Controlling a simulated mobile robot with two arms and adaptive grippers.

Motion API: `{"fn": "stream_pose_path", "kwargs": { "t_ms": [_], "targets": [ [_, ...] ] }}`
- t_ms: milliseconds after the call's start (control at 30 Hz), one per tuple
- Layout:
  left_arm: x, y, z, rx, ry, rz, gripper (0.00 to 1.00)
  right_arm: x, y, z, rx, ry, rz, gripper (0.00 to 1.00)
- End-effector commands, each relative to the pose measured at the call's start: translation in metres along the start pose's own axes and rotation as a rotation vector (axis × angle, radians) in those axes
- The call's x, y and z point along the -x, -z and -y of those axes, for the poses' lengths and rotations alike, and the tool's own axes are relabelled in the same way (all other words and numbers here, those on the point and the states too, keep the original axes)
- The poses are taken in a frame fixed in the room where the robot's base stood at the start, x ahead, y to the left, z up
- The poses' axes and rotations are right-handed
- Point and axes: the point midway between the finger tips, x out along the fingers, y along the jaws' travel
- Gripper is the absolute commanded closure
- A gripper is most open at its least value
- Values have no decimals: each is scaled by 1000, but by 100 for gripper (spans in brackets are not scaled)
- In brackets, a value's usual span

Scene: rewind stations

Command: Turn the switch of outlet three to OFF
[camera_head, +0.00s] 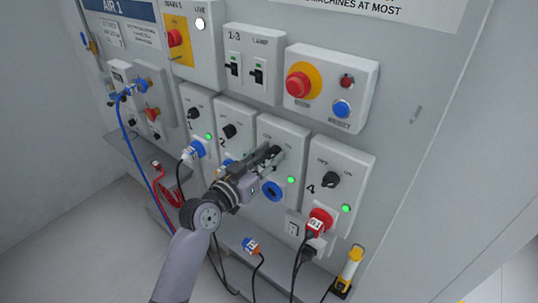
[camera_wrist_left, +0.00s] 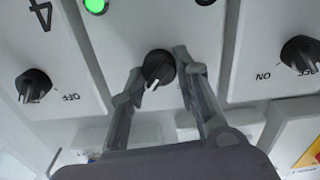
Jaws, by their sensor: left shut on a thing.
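The outlet three panel (camera_head: 284,130) stands between outlets two and four on the grey wall unit. Its black rotary switch (camera_wrist_left: 158,68) shows between the two fingers of my left gripper (camera_wrist_left: 158,78), one finger on each side. In the wrist view the switch's white mark points down and slightly left. In the head view my left gripper (camera_head: 274,154) reaches the upper part of the panel and largely hides this switch. The green lamp (camera_head: 291,180) on the panel is lit; a green lamp is also lit in the wrist view (camera_wrist_left: 95,5). My right gripper is not in view.
The outlet four switch (camera_head: 330,180) is close on the right, the outlet two switch (camera_head: 230,131) on the left. Above are a red stop button (camera_head: 298,84) and a blue reset button (camera_head: 342,108). A red plug (camera_head: 317,222) and hanging cables are below.

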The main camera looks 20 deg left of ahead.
Motion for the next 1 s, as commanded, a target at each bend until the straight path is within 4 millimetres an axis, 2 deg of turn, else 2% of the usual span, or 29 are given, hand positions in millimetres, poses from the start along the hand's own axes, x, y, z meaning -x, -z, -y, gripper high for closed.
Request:
{"fn": "stream_pose_path", "kwargs": {
  "t_ms": [1000],
  "targets": [
    [0, 0, 3, 932, 2, 2, 99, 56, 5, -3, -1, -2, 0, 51]
  ]
}}
